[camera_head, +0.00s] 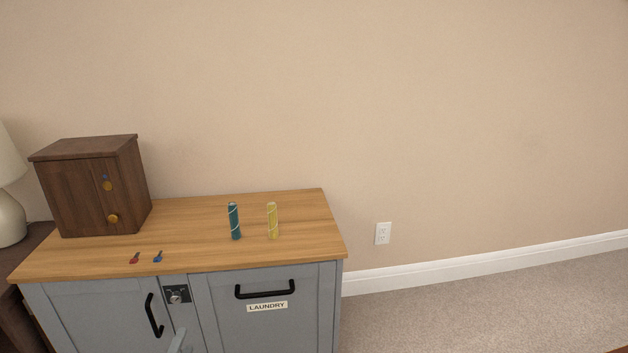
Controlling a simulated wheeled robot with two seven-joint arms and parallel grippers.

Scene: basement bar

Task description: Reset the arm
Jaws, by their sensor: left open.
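Only a small grey part of my left gripper (179,342) shows, at the bottom edge in front of the grey cabinet (268,325). It is open, and nothing shows in it. The rest of that arm is out of the picture. My right gripper is not in view.
On the wooden top (190,217) stand a dark wooden box (75,190), a teal cylinder (234,221) and a yellow cylinder (272,220). A red key-like piece (134,258) and a blue one (158,257) lie near the front edge. Carpet (480,305) at right is clear.

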